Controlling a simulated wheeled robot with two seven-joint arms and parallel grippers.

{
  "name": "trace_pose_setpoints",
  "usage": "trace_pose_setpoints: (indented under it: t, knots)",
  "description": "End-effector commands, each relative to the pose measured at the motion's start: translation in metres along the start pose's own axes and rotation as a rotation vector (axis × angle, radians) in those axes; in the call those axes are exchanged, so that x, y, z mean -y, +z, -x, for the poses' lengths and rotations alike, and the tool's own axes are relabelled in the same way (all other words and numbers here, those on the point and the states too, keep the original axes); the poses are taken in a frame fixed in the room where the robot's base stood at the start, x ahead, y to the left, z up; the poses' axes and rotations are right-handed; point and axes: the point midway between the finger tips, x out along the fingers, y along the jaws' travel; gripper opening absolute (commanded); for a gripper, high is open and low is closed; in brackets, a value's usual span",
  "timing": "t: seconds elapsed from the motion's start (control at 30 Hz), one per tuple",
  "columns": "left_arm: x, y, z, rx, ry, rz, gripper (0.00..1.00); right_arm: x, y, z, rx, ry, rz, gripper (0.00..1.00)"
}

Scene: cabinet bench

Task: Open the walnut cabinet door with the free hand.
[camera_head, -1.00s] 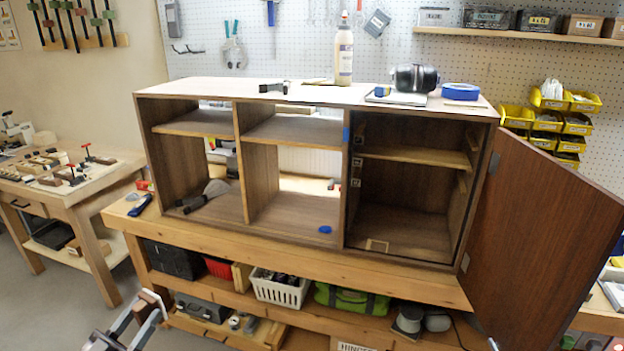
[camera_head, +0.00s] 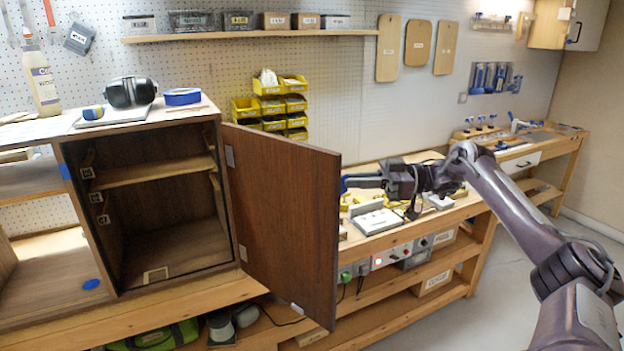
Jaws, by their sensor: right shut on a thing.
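The walnut cabinet door (camera_head: 280,215) stands wide open, swung out from the right side of the walnut cabinet (camera_head: 110,290), with its inner face showing. My left gripper is out of view.
Ear defenders (camera_head: 131,92), a glue bottle (camera_head: 43,85) and blue tape (camera_head: 182,97) are on the cabinet top. A bench (camera_head: 400,240) with tools runs behind the door and my right arm. Yellow bins (camera_head: 272,106) hang on the pegboard. Floor at lower right is clear.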

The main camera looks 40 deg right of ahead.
Motion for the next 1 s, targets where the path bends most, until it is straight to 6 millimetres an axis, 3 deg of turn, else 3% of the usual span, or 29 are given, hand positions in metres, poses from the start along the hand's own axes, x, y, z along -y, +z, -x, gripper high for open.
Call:
trace_pose_setpoints:
  t: [0.1, 0.13, 0.23, 1.0]
  knots:
    - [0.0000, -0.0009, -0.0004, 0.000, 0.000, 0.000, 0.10, -0.0021, -0.0078, -0.0005, -0.011, 0.006, 0.025, 0.00]
    - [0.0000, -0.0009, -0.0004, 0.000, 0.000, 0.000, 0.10, -0.0020, -0.0079, -0.0005, -0.011, 0.006, 0.025, 0.12]
    - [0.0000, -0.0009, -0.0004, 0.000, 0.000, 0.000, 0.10, -0.0019, -0.0075, -0.0006, -0.011, 0.005, 0.024, 0.25]
    - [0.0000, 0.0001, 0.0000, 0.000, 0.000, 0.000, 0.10, -0.0023, -0.0028, 0.0000, -0.005, 0.007, 0.018, 0.25]
